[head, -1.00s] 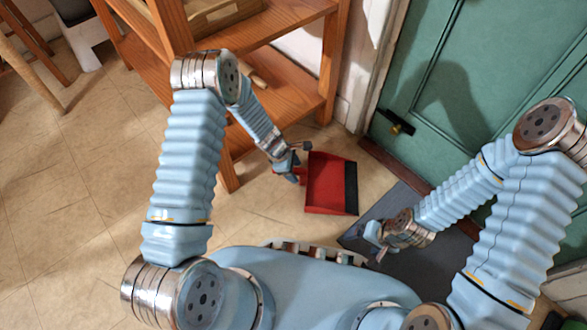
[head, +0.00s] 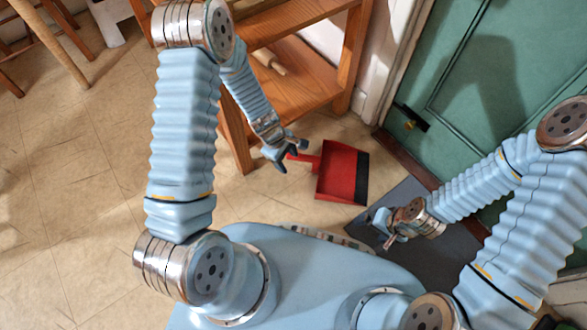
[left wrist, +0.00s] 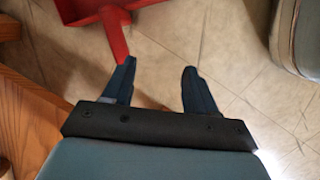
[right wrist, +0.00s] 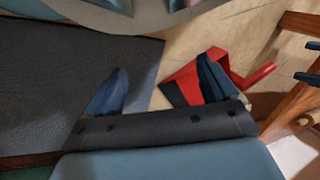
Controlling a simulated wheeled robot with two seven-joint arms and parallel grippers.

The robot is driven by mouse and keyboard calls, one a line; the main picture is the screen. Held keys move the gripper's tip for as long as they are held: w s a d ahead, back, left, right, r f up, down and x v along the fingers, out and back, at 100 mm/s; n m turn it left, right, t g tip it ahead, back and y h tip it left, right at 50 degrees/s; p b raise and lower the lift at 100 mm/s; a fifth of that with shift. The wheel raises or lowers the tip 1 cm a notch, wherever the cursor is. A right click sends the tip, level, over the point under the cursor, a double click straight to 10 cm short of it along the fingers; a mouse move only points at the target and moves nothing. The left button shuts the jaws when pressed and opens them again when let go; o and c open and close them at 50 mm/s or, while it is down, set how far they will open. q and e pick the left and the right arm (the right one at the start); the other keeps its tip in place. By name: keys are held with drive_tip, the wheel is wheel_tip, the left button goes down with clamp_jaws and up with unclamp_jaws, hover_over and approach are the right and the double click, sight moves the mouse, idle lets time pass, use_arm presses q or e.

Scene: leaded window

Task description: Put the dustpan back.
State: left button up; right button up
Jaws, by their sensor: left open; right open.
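The red dustpan (head: 338,172) with a dark front edge lies on the tiled floor beside the wooden shelf. Its handle points left, toward my left gripper (head: 291,157), which is open and empty at the handle's end. In the left wrist view the handle (left wrist: 115,36) ends at the left fingertip of my left gripper (left wrist: 160,68), not clearly between the fingers. My right gripper (head: 383,232) is open and empty over the dark mat. In the right wrist view the dustpan (right wrist: 192,75) shows partly behind one finger.
The wooden shelf (head: 290,88) stands behind the dustpan, with a wooden rolling-pin-like object (head: 268,62) on its lower board. The green door (head: 485,85) is at right, the dark mat (head: 455,255) before it. Floor at left is open; wooden furniture legs stand at upper left.

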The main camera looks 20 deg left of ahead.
use_arm(q)
drive_tip(key=s+d+m, duration=0.2)
drive_tip(key=s+m, duration=0.4)
drive_tip(key=s+d+f+m+h, duration=0.1)
drive_tip(key=s+d+m, duration=0.2)
drive_tip(key=s+m, duration=0.3)
drive_tip(key=shift+s+m, duration=0.4)
drive_tip(key=shift+s, duration=0.35)
drive_tip(key=shift+a+f, duration=0.1)
